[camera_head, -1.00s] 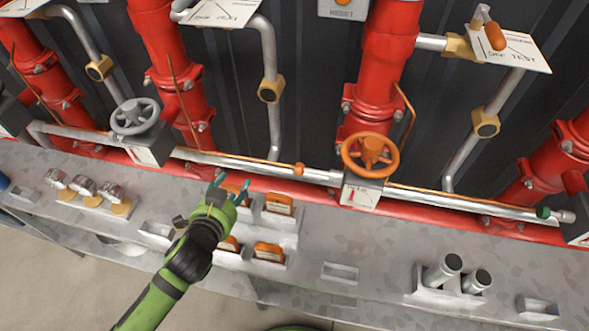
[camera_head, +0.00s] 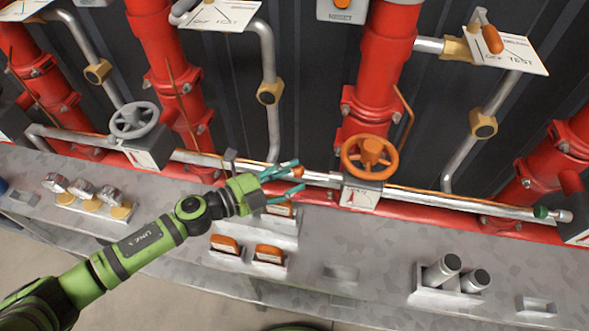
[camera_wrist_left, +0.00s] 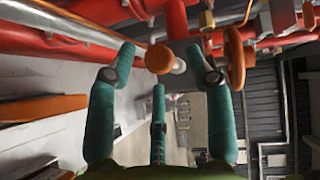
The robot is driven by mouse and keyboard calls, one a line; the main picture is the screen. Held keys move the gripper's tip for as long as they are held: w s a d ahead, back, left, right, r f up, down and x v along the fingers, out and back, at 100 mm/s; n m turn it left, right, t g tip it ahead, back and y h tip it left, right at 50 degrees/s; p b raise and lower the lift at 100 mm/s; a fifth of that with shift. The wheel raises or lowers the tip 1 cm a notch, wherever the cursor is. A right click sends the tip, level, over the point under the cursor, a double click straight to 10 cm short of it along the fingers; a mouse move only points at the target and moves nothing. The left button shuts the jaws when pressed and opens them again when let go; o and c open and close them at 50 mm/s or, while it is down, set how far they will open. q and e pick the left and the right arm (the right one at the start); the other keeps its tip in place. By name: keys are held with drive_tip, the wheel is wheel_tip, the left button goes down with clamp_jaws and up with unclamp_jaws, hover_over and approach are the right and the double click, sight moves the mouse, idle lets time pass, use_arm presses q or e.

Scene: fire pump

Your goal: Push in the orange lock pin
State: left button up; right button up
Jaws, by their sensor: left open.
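The orange lock pin (camera_head: 298,171) has a small round knob and sits on the silver horizontal pipe, left of the orange handwheel. In the left wrist view the knob (camera_wrist_left: 159,58) shows between the two upper fingertips, with a pale round part beside it. My left gripper (camera_head: 300,176) comes in from the left, with teal fingers spread open on either side of the knob in the picture. It holds nothing. I cannot tell whether a finger touches the knob. My right gripper is not in view.
The orange handwheel (camera_head: 369,156) is just right of the knob; a grey handwheel (camera_head: 134,118) is farther left. Red vertical pipes (camera_head: 377,80) rise behind. Orange-handled items (camera_head: 269,253) sit in holders on the grey bench (camera_head: 330,235). Two grey cylinders (camera_head: 442,268) stand at right.

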sight(312, 175)
use_arm(q)
drive_tip(key=shift+x, duration=1)
clamp_jaws()
drive_tip(key=shift+r, duration=0.1)
drive_tip(key=d, duration=0.1)
drive_tip(key=s+d+p, duration=0.1)
drive_tip(key=d, duration=0.1)
drive_tip(key=shift+d+r, duration=0.1)
drive_tip(key=shift+d, duration=0.2)
unclamp_jaws()
drive_tip(key=shift+w+a, duration=0.1)
drive_tip(key=shift+w, duration=0.05)
drive_tip(key=shift+a, duration=0.5)
drive_tip(key=v, duration=1.1)
drive_tip(key=shift+s+d, duration=0.2)
drive_tip(key=shift+s, duration=0.1)
